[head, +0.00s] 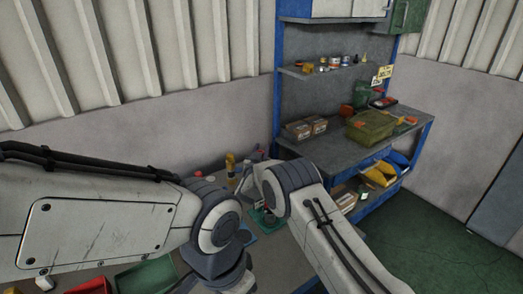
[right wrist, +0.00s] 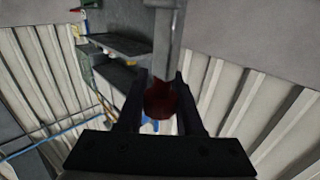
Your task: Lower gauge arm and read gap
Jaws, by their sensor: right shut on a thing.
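In the right wrist view my right gripper (right wrist: 160,88) is shut on a dark red rounded knob (right wrist: 160,103). The knob sits at the end of a grey upright bar (right wrist: 162,45), which looks like the gauge arm. The fingers stand on either side of the knob. In the head view my right wrist hides most of the gauge and the fingertips. A green piece (head: 268,217) shows beside the wrist on the grey bench. Any gap or reading is not visible. My left arm crosses the head view from the left, and its gripper does not show.
A red tray (head: 90,287) and a green tray (head: 146,277) lie at the bench's front left. A yellow bottle (head: 230,162) stands behind my arms. A blue-framed workbench (head: 345,160) with an olive-green case (head: 370,126) stands at the back right. Green floor (head: 420,240) is clear at right.

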